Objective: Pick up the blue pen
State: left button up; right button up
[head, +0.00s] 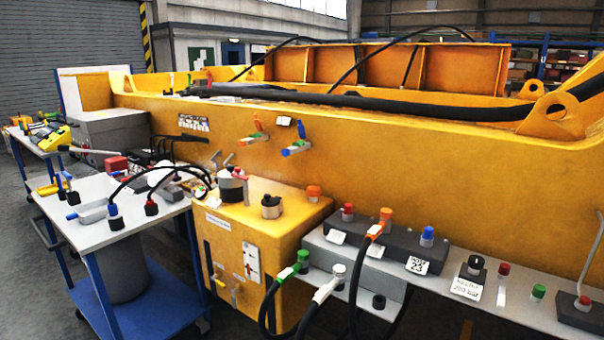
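I cannot make out a blue pen for certain. A small blue item (72,216) lies at the left edge of the grey-topped blue cart (140,224), beside a grey block; it is too small to tell what it is. Other blue parts in view are a blue cap (427,232) on the dark block at right and a blue fitting (112,210) on a black hose on the cart. Neither of my grippers is in view.
A large yellow casting (380,150) spans the back, with a black hose along its top. A yellow cabinet (258,225) stands right of the cart. A grey ledge (520,300) with fittings runs along the right. Open floor lies left of the cart.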

aim_at(57, 175)
jog(key=i+j+u, duration=0.4)
jog(key=i+j, duration=0.9)
jog(key=j, duration=0.45)
jog(key=i+j+u, duration=0.4)
jog(key=i+j, duration=1)
jog(key=i+z, duration=0.1)
jog(key=z, duration=0.6)
jog(key=j+z, duration=0.75)
jog(key=j, duration=0.2)
jog(key=k+j+z, duration=0.15)
jog(key=j+z, duration=0.2)
jog(key=j, duration=0.1)
